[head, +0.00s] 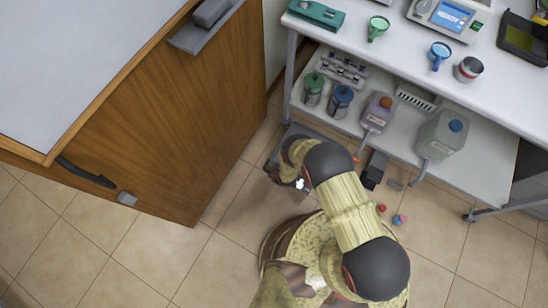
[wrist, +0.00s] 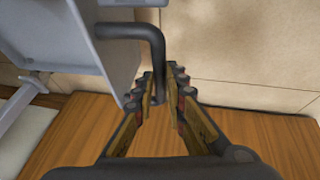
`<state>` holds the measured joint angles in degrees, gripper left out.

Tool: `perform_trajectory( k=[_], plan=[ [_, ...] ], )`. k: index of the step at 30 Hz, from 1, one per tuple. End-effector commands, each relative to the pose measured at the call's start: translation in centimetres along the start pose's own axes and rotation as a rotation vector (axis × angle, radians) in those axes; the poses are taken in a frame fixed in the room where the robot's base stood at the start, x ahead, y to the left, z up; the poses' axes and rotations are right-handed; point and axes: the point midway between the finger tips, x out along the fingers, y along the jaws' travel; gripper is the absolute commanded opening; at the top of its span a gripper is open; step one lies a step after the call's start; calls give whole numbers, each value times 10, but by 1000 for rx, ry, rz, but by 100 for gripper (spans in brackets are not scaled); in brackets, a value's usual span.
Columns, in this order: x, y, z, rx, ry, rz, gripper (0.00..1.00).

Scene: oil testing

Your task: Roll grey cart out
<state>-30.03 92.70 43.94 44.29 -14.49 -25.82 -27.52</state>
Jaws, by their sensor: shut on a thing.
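In the wrist view, the grey cart (wrist: 85,50) shows as a grey panel at upper left with a dark bent handle (wrist: 157,45). My gripper (wrist: 162,78) is shut on the down-turned end of this handle, between its two fingers. In the head view, a grey edge of what looks like the cart (head: 292,132) shows low beside the white table's lower shelf. My arm hides most of it. My gripper (head: 279,178) is at its near left side, and its fingers are hard to make out there.
A wooden cabinet (head: 165,125) stands close on the left. The white wheeled table (head: 400,62) at upper right holds cups and instruments. Canisters, including a grey one (head: 440,138), stand on its lower shelf (head: 405,157). Open tiled floor (head: 165,255) lies at lower left.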

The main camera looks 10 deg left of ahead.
Motion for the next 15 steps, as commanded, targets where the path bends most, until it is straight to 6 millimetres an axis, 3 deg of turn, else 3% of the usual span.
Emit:
perform_trajectory(
  k=[10, 15],
  plan=[
    [0, 0, 0, 0, 0, 0, 31],
    [0, 0, 0, 0, 0, 0, 32]
  ],
)
